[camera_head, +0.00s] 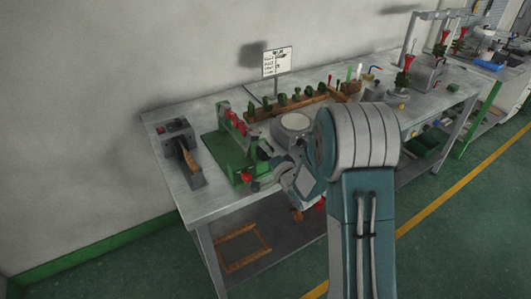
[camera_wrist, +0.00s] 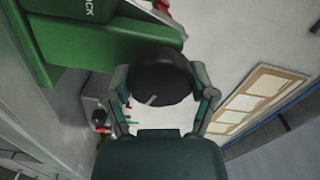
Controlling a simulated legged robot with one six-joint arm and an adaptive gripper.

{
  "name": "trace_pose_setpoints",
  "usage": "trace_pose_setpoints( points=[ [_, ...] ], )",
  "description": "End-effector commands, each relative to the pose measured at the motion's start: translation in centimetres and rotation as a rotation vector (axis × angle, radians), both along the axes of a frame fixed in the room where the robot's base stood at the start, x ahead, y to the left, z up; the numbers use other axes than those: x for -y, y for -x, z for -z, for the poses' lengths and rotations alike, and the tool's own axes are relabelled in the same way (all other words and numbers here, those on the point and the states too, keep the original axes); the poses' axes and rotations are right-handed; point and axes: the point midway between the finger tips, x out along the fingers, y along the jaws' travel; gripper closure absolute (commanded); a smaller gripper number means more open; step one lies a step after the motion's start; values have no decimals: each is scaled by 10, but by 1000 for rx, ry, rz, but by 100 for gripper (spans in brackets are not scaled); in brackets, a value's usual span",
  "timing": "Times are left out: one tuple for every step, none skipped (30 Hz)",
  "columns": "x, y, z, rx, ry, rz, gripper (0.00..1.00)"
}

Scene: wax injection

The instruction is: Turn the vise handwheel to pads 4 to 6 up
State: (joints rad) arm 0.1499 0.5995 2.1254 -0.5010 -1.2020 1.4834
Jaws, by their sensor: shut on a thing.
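The green vise (camera_head: 231,150) stands near the left part of the workbench, with a row of red pads (camera_head: 237,123) along its top. In the wrist view, part of its green body (camera_wrist: 110,38) fills the upper left. The black round handwheel (camera_wrist: 160,85) sticks out from it, with one pale line on its face. My gripper (camera_wrist: 163,78) is shut on the handwheel, one finger on each side. In the head view my gripper (camera_head: 262,177) is at the vise's front end, and the handwheel is mostly hidden there. I cannot read any pad numbers.
A grey device with an orange handle (camera_head: 190,162) stands left of the vise. A round pale-topped pot (camera_head: 292,125) stands right of it. Behind are a wooden rack of green pieces (camera_head: 290,108) and a sign (camera_head: 277,61). A wooden frame (camera_head: 243,246) lies below the bench.

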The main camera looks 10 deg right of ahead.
Motion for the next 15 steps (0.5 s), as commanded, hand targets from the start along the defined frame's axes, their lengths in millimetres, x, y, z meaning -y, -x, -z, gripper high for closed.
trace_pose_setpoints(
  points=[
    [1, 0, 3, -16, -21, 3, 75],
    [1, 0, 3, -21, -36, 3, 75],
    [1, 0, 3, -27, -54, 3, 75],
    [1, 0, 3, -31, -70, 3, 75],
    [1, 0, 3, -36, -83, 3, 75],
    [1, 0, 3, -42, -102, 3, 75],
    [1, 0, 4, -47, -116, 3, 75],
    [1, 0, 4, -52, -131, 4, 75],
    [1, 0, 4, -58, -149, 5, 75],
    [1, 0, 4, -63, -164, 5, 75],
    [1, 0, 4, -67, -178, 4, 75],
    [1, 0, 4, -74, -197, 4, 75],
    [1, 0, 4, -79, -212, 4, 75],
    [1, 0, 4, -83, -225, 4, 75],
    [1, 0, 4, -89, -245, 4, 75]
  ],
)
